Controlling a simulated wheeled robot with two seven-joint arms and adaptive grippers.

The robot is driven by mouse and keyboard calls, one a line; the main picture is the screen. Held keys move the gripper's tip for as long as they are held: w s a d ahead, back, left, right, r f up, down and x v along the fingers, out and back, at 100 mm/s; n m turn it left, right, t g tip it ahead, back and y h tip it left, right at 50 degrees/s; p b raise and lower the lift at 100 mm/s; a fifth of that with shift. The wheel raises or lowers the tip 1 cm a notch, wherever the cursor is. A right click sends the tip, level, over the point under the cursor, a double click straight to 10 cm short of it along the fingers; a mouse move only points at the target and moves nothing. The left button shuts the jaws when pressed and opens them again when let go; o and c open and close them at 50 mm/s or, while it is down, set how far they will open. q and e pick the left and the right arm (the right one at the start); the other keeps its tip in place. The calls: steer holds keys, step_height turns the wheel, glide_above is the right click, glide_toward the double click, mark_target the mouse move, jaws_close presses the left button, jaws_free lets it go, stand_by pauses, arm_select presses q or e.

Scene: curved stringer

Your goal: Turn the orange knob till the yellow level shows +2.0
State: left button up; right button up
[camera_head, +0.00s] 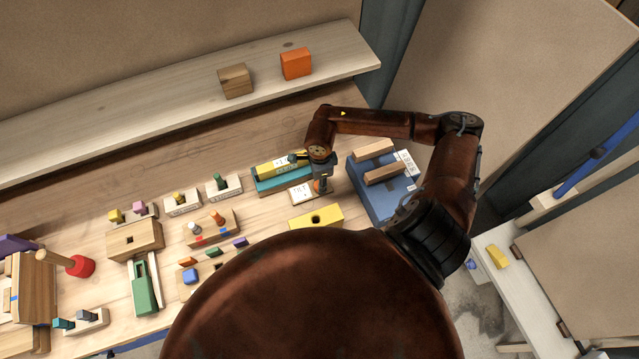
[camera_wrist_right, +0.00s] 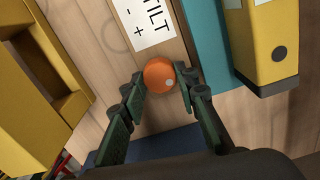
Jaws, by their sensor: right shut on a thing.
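The orange knob (camera_wrist_right: 159,73) is round with a pale spot on its top, and it sits beside a white TILT label (camera_wrist_right: 148,20) with plus and minus marks. My right gripper (camera_wrist_right: 161,76) is shut on the knob, one finger on each side. In the head view the gripper (camera_head: 321,186) reaches down at the right end of the label. The yellow level (camera_head: 277,166) lies on a teal base (camera_head: 284,181) behind the label. Its near end shows in the right wrist view (camera_wrist_right: 262,45), with a dark round spot. I cannot read its tilt value. My left gripper is out of view.
A blue box with wooden blocks (camera_head: 376,190) stands close right of the gripper. A yellow block with a hole (camera_head: 328,216) is in front. Several small pegboards and blocks fill the table to the left. A shelf (camera_head: 150,100) runs along the back.

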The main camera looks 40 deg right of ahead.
steer(key=m+b, duration=0.1)
steer(key=m, duration=0.3)
steer(key=shift+b, duration=0.4)
steer(key=shift+m+b, duration=0.45)
steer(key=shift+m, duration=1.25)
steer(key=o, duration=1.1)
steer(key=shift+o, duration=0.2)
steer(key=shift+r, duration=0.2)
step_height(320, 180, up, 12)
steer(key=shift+f, duration=0.15)
